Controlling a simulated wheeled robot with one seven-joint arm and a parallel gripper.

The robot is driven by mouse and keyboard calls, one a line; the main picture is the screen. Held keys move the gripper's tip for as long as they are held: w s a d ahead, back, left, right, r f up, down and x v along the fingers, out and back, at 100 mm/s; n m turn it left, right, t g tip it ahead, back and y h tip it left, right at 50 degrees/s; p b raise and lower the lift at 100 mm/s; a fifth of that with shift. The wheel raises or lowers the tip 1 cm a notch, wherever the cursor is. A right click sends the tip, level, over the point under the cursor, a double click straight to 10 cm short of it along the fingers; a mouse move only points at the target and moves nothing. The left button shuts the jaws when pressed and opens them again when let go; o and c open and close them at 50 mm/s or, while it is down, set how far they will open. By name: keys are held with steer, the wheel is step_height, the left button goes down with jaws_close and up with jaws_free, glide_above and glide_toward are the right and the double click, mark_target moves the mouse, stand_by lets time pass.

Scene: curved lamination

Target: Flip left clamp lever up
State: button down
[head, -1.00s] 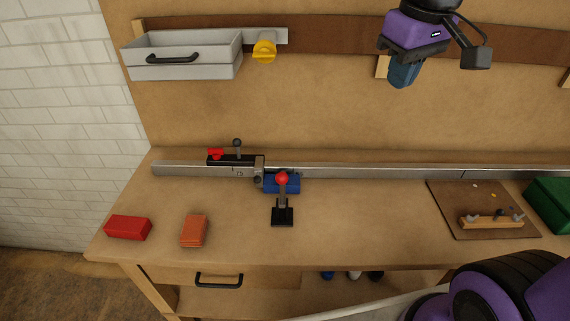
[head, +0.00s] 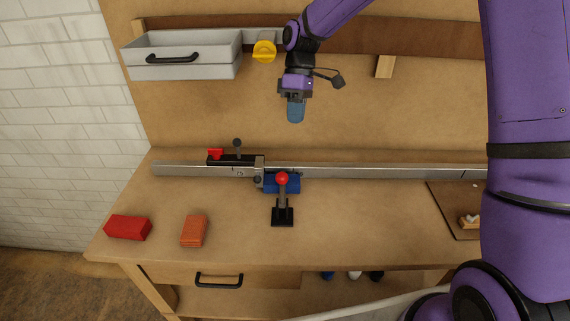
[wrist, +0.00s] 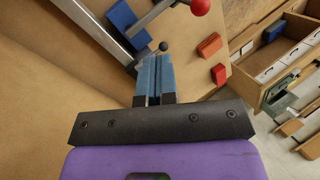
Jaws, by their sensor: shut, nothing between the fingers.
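A clamp with a red ball-topped lever (head: 282,179) stands on a black base at the front of the metal rail; in the head view its handle rises from the base. The red ball also shows at the top of the wrist view (wrist: 200,7). A blue block (head: 283,186) sits behind it on the rail. A black ball-topped lever (head: 237,143) stands upright on a black slide at the rail's left part. My gripper (head: 295,117) hangs above and behind the rail, pointing down, its blue fingers shut and empty; they also show in the wrist view (wrist: 154,62).
The metal rail (head: 390,170) spans the bench. A red block (head: 128,228) and an orange block (head: 194,231) lie at the front left.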

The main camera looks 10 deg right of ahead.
mark_target(283, 176)
steer(key=shift+w+a+f, duration=0.25)
steer(key=shift+f, duration=0.2)
steer(key=shift+w+a+f, duration=0.2)
steer(key=shift+f, duration=0.2)
steer(key=shift+s+a+f, duration=0.5)
steer(key=shift+s+f, duration=0.8)
steer(key=shift+f, duration=0.05)
steer(key=shift+s+a+f, duration=0.55)
steer(key=shift+s+f, duration=0.75)
steer(key=shift+f, duration=0.1)
steer(key=shift+s+a+f, duration=0.5)
steer(key=shift+s+f, duration=0.8)
steer(key=shift+f, duration=0.05)
steer(key=shift+s, duration=0.1)
